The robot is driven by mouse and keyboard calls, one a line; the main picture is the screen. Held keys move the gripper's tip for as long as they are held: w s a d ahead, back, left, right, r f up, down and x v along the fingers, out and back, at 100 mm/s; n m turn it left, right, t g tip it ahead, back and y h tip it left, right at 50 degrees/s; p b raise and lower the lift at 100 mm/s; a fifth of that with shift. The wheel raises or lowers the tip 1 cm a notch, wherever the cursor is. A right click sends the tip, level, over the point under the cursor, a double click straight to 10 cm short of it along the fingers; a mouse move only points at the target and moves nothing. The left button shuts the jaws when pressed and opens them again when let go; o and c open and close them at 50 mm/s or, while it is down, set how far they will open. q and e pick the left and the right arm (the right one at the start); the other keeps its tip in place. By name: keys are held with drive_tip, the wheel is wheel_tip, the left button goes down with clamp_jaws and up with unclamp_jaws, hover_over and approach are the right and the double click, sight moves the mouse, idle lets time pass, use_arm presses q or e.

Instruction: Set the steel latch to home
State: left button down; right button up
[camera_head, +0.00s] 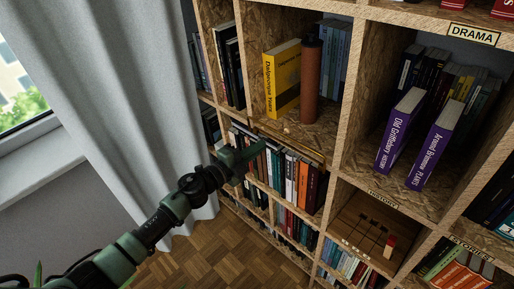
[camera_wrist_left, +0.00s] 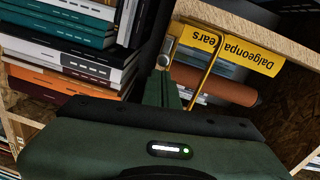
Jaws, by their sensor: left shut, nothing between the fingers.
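My left gripper (camera_head: 258,150) reaches in from the left to the shelf front, just below the compartment with the yellow book. Its fingers are shut and empty. In the left wrist view, the shut fingertips (camera_wrist_left: 162,78) point at a small steel piece, which looks like the steel latch (camera_wrist_left: 166,48). The fingertips are at or very close to it; I cannot tell if they touch. A bent brass rod (camera_wrist_left: 207,62) runs beside the latch and the fingers. In the head view the latch is too small or hidden to make out. My right gripper is not in view.
A yellow book (camera_head: 282,78) and a brown cylinder (camera_head: 311,80) stand above the gripper. Rows of books (camera_head: 290,172) fill the shelf below. Purple books (camera_head: 401,130) stand to the right. A wooden board (camera_head: 365,225) with dark marks lies lower right. A grey curtain (camera_head: 110,90) hangs left.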

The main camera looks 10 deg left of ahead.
use_arm(q)
drive_tip(key=shift+w, duration=0.1)
drive_tip(key=shift+w+a+f+b, duration=0.1)
drive_tip(key=shift+w+a+b, duration=0.15)
drive_tip(key=shift+w+a, duration=0.25)
drive_tip(key=shift+w+a+f+b, duration=0.1)
drive_tip(key=shift+w+a+b, duration=0.15)
drive_tip(key=shift+a, duration=0.45)
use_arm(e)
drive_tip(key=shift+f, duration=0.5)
use_arm(q)
drive_tip(key=shift+r, duration=0.1)
